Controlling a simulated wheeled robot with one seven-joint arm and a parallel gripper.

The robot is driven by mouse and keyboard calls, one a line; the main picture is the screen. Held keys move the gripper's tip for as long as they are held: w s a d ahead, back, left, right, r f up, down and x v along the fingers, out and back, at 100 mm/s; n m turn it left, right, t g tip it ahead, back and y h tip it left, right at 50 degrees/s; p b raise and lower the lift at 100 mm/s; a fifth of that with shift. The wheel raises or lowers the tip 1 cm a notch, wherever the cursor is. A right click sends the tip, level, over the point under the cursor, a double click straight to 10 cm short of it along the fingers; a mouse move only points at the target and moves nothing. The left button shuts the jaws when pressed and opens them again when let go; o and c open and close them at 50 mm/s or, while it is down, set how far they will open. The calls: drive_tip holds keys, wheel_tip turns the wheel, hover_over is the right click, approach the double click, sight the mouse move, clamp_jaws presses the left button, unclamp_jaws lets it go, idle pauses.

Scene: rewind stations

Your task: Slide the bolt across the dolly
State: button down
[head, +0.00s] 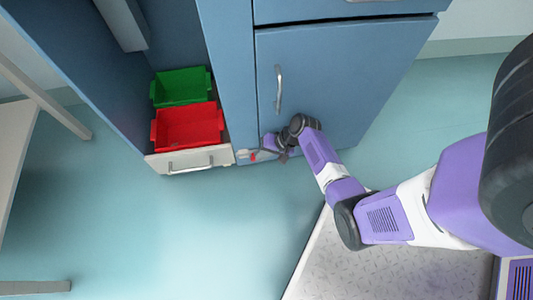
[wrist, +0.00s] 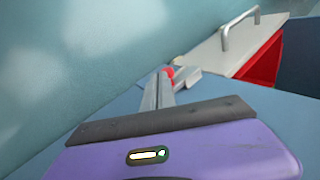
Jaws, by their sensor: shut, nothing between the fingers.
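A low dolly with a white front (head: 160,163) and a metal handle stands in the cabinet's open bay. The dolly's white front also shows in the wrist view (wrist: 212,52). A small bolt with a red knob (head: 253,157) sits low on the cabinet just right of that front. In the wrist view the red knob (wrist: 168,72) shows just beyond my fingertips, with a pale metal piece beside it. My gripper (head: 264,153) is shut and empty, close to the knob from the right. I cannot tell whether the fingers touch it.
A red crate (head: 187,128) and a green crate (head: 181,86) ride on the dolly. A closed blue cabinet door (head: 330,80) with a vertical handle is right of the bay. White table legs (head: 45,97) stand at the left. The floor in front is clear.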

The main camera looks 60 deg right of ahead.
drive_tip(key=shift+w+a+p, duration=0.4)
drive_tip(key=shift+w+a, duration=0.4)
drive_tip(key=shift+w, duration=0.25)
drive_tip(key=shift+w+a+p, duration=0.4)
drive_tip(key=shift+w+a, duration=0.35)
drive_tip(key=shift+w, duration=0.25)
drive_tip(key=shift+r, duration=0.1)
